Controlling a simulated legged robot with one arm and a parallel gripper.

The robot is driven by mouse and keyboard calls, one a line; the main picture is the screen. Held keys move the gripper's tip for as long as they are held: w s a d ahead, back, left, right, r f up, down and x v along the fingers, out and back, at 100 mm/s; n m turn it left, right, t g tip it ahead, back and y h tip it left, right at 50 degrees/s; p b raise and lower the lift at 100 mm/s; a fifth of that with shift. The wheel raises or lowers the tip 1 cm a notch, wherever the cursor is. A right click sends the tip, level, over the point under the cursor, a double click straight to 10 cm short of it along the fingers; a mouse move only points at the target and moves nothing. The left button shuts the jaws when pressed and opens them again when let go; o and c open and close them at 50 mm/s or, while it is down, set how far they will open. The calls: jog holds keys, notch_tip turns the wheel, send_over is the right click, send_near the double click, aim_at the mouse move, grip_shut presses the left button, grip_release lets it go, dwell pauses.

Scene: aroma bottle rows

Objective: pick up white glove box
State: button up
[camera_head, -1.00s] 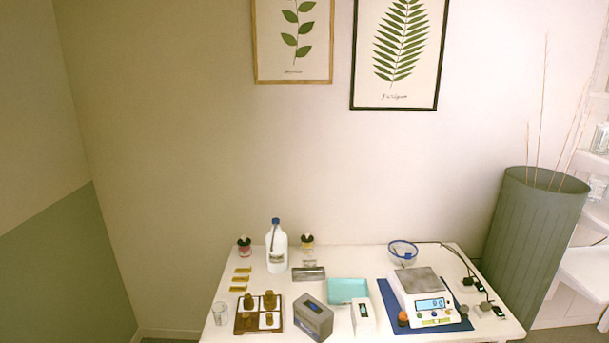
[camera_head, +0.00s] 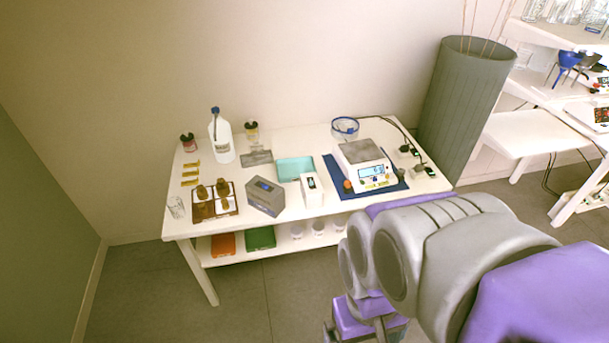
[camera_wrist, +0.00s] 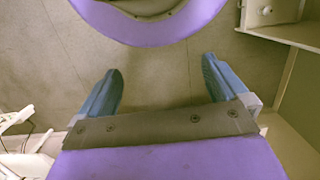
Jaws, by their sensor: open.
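The white glove box (camera_head: 312,190) is a small upright white box with a dark, green-marked opening on top. It stands near the front edge of the white table, between a grey box and the scale. My gripper (camera_wrist: 161,68) is open and empty in the wrist view, its two blue fingers apart above bare floor. The glove box does not show in the wrist view. In the head view my arm is at the lower right, in front of the table and apart from the box; the gripper's fingers cannot be made out there.
A grey box (camera_head: 265,197) stands left of the glove box, a teal tray (camera_head: 295,168) behind it. A scale (camera_head: 364,168) on a blue mat is to its right. The table (camera_head: 290,222) has a lower shelf. A tall grey planter (camera_head: 462,100) stands beyond the right end.

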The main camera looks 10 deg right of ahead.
jog(key=w+f+n+t+y+p, duration=0.1)
jog(key=w+f+t, duration=0.3)
jog(key=w, duration=1.1)
jog(key=w+a+f+t+p, duration=0.1)
jog(key=w+f+t, duration=0.35)
jog(key=w, duration=1.05)
jog(key=w+f+n+t+y+p, duration=0.15)
jog(key=w+f, duration=0.55)
jog(key=w, duration=0.7)
jog(key=m+t+h+p, duration=0.2)
jog(key=t, duration=0.5)
send_near(314, 196)
jog(key=w+a, duration=0.1)
jog(key=a, duration=0.3)
jog(key=s+d+f+t, duration=0.3)
jog(key=d, duration=0.1)
jog(key=shift+m+h, duration=0.25)
jog(key=w+b, duration=0.1)
jog(key=w, duration=0.5)
jog(key=w+b, duration=0.2)
jog(key=w, duration=0.3)
jog(key=shift+w+a+r, duration=0.2)
jog(key=shift+w, duration=0.2)
jog(key=shift+w+d+b, duration=0.1)
jog(key=shift+w+b, duration=0.35)
jog(key=shift+w, duration=0.85)
jog(key=shift+w+d+b, duration=0.15)
jog(key=shift+w+b, duration=0.25)
jog(key=shift+w, duration=0.9)
